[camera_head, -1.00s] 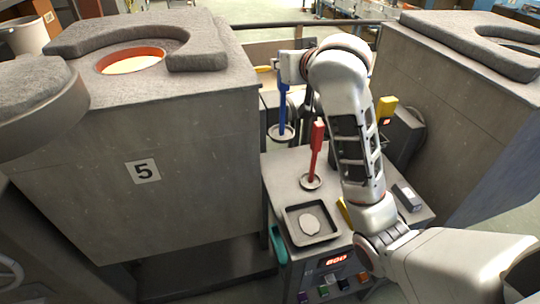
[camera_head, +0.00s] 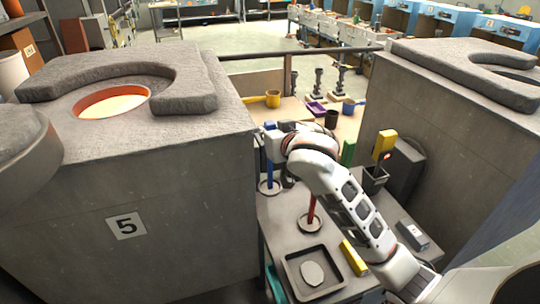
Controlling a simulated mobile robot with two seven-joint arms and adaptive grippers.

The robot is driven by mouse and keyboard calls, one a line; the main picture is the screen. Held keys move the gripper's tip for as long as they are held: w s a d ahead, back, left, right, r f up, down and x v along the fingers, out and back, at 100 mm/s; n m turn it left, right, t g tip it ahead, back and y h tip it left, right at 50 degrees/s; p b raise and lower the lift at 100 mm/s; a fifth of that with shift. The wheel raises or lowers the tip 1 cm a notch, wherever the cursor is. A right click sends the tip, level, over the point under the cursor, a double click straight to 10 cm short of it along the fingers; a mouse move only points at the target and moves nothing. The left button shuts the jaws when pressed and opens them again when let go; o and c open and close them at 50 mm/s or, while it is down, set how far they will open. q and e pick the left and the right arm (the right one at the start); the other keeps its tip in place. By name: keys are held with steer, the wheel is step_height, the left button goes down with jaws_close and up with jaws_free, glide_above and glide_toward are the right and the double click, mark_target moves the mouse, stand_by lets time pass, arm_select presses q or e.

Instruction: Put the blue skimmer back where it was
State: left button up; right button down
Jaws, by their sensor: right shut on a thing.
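The blue skimmer (camera_head: 270,172) is upright at the back left of the cart top, its round disc down beside the left furnace block. I cannot tell whether the disc touches the cart or hangs just above it. My right gripper (camera_head: 274,146) is shut on its handle, near the upper part, and hides some of it. The red skimmer (camera_head: 311,209) stands upright on the cart to the right and nearer, partly hidden behind my right arm. My left gripper is not in view.
A dark tray (camera_head: 291,270) with a pale disc lies at the cart's front, beside a yellow block (camera_head: 354,258). A small grey box (camera_head: 412,236) and a holder with a yellow tool (camera_head: 384,145) are on the right. Furnace blocks (camera_head: 180,235) flank the cart.

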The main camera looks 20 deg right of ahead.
step_height(320, 180, down, 3)
steer(key=shift+r, duration=0.2)
steer(key=shift+f, duration=0.6)
step_height(320, 180, down, 3)
steer(key=shift+f, duration=0.15)
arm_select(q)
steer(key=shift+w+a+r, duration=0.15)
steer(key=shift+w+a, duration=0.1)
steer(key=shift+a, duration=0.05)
arm_select(e)
steer(key=shift+f, duration=0.3)
steer(key=c, duration=1.9)
jaws_free()
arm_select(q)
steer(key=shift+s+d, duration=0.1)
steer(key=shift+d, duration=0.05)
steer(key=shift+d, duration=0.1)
